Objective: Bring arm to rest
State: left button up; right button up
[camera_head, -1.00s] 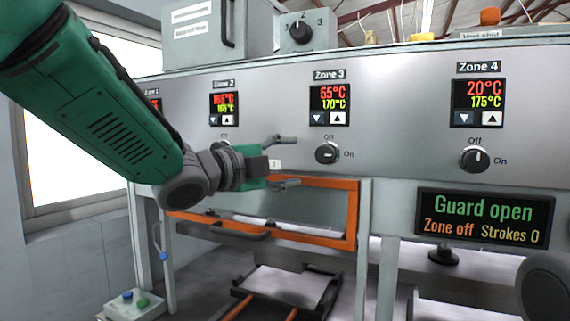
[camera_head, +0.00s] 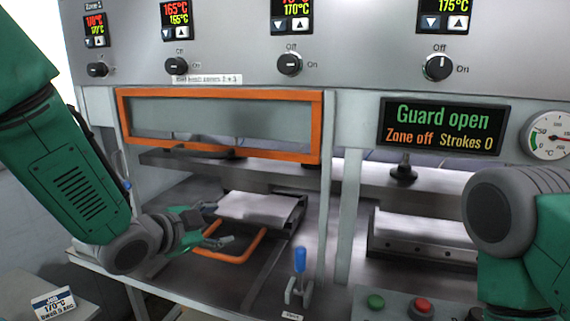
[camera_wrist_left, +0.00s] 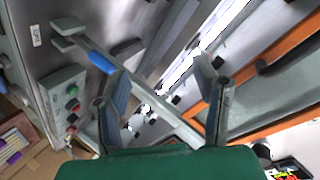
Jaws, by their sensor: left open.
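My left arm (camera_head: 75,170) comes in from the left in the head view. Its gripper (camera_head: 220,225) is open and empty, low in front of the press, by the orange tray handle (camera_head: 235,258); I cannot tell the exact gap. In the left wrist view the two fingers of this gripper (camera_wrist_left: 158,72) stand wide apart with nothing held between them. A grey and green part of my right arm (camera_head: 515,210) shows at the right edge of the head view; its gripper is out of view.
The orange-framed guard (camera_head: 220,91) is above the white sheet (camera_head: 258,208) on the tray. A blue-topped lever (camera_head: 300,262) stands at the front, with a green button (camera_head: 376,302) and a red button (camera_head: 421,305) to its right. The display (camera_head: 443,126) reads "Guard open".

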pick_arm(q)
jog(key=s+a+f+n+g+y+b, duration=0.1)
jog(key=s+a+f+n+g, duration=0.3)
jog(key=f, duration=0.6)
jog(key=s+a+f+n+t+y+b, duration=0.1)
jog(key=s+f+y, duration=0.1)
jog(key=s+f, duration=0.5)
jog(key=s+a+f+n+g+y+b, duration=0.1)
jog(key=s+a+f+n+g, duration=0.3)
jog(key=s+f, duration=0.8)
jog(key=s+a+f+n+g+y+b, duration=0.2)
jog(key=s+a+f+n+g+b, duration=0.1)
jog(key=s+f, duration=0.8)
jog(key=s+a+n+g, duration=0.1)
jog(key=s+a+n, duration=0.1)
jog(key=s, duration=0.3)
jog(key=shift+s+f+y+b, duration=0.25)
jog(key=shift+f+y+b, duration=0.05)
jog(key=shift+f+b, duration=0.1)
jog(key=shift+w+d, duration=0.1)
jog(key=shift+w, duration=0.05)
